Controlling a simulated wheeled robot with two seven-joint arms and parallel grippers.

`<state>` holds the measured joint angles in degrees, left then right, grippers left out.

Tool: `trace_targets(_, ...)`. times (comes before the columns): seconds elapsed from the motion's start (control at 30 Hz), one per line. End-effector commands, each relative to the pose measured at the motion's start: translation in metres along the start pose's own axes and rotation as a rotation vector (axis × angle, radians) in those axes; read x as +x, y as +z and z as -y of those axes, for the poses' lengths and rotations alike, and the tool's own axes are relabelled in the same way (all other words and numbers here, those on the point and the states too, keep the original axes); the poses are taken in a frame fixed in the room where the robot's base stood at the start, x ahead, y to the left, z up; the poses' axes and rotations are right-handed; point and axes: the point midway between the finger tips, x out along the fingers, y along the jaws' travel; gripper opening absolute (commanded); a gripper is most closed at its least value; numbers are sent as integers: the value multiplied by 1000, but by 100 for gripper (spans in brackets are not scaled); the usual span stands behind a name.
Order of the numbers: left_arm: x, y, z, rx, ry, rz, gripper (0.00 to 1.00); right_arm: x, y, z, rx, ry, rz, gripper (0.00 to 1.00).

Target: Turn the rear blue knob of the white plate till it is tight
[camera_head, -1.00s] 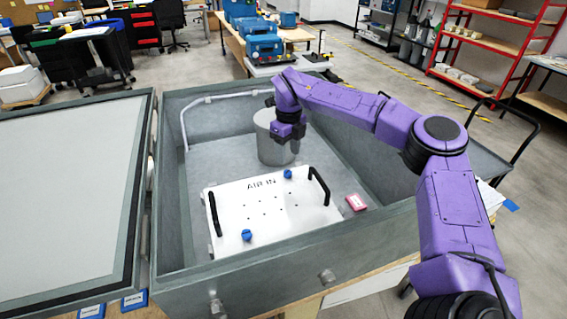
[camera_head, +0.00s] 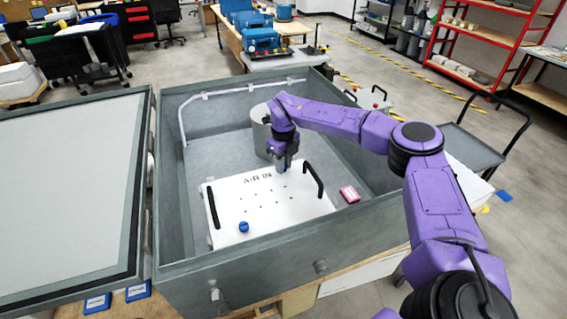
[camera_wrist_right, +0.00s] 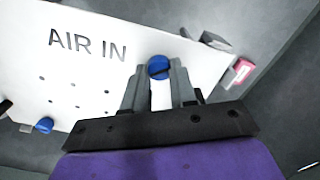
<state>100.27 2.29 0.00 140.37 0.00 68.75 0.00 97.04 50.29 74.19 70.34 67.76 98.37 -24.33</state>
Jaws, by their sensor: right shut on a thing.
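The white plate (camera_head: 270,207) with the "AIR IN" print and two black handles lies on the floor of the grey box. The rear blue knob (camera_wrist_right: 158,67) shows between the fingertips of my right gripper (camera_wrist_right: 160,72) in the right wrist view. In the head view my right gripper (camera_head: 282,167) reaches down at the plate's rear edge and hides this knob. The gripper is shut on the rear blue knob. The front blue knob (camera_head: 243,227) stands free near the plate's front edge. My left gripper is not in view.
A grey cylinder (camera_head: 262,135) stands in the box just behind my right gripper. A pink-red block (camera_head: 349,194) lies right of the plate. The box walls (camera_head: 225,278) surround the plate, and the open lid (camera_head: 65,190) lies to the left.

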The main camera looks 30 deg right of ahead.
Motion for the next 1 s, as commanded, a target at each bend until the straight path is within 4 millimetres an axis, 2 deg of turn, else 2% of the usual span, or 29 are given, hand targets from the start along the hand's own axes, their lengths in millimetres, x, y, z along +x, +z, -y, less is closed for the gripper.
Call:
trace_targets(0.27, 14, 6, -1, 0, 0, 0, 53, 3, 2, 0, 76, -3, 7, 0)
trace_targets(0.7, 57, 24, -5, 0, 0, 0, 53, 4, 2, 0, 413, -3, 10, 0)
trace_targets(1.0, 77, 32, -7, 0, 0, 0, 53, 2, 1, 1, 605, -2, 9, 0)
